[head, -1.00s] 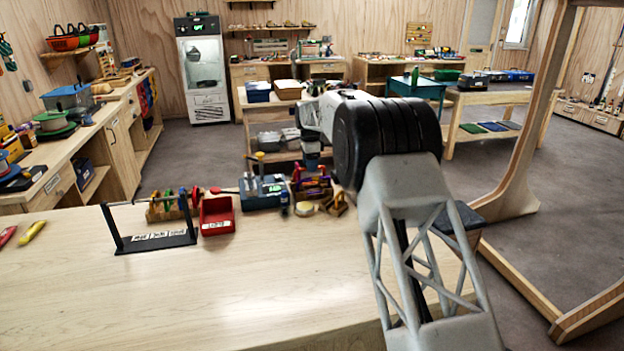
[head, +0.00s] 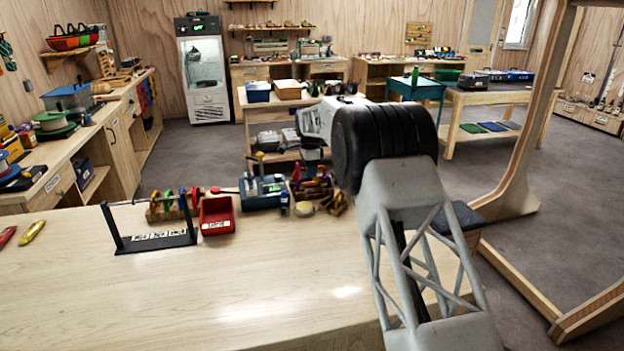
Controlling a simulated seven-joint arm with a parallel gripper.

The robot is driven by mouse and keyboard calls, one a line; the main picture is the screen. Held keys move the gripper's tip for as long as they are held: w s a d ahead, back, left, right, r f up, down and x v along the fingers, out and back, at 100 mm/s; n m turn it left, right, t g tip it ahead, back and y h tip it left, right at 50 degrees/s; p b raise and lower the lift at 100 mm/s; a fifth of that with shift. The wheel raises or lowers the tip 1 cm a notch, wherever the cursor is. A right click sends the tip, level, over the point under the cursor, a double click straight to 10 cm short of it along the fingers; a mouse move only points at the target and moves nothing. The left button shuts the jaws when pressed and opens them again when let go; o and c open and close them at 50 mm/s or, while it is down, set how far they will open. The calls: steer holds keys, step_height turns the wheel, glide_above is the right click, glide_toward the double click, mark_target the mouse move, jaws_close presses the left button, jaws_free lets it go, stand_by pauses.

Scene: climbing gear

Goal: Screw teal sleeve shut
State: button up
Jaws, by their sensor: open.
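I cannot make out a teal sleeve for certain. Several coloured rings or clips, green, red, blue and yellow among them, stand in a wooden holder (head: 172,208) at the back left of the bench. More coloured pieces, some purple and red, sit in a second wooden holder (head: 313,190) at the back edge. My arm reaches away from the lower right, and its dark end with my gripper (head: 313,163) points down over this second holder. The jaws are open; the fingertips are small and hard to make out, and my elbow hides part of the area.
A black rack with a white label strip (head: 157,240), a red bin (head: 217,215) and a blue-grey device (head: 263,193) stand along the bench's back. A small bottle (head: 284,205) and a round tin (head: 304,209) are beside it. The front of the bench (head: 200,300) is clear.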

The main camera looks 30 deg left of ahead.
steer(key=shift+w+a, duration=0.5)
steer(key=shift+a, duration=0.05)
stand_by(0.9)
steer(key=shift+r, duration=1.4)
steer(key=shift+s+d, duration=0.1)
steer(key=shift+d, duration=0.05)
stand_by(0.3)
steer(key=shift+s+d, duration=0.4)
steer(key=shift+f, duration=0.15)
steer(key=shift+f, duration=1.25)
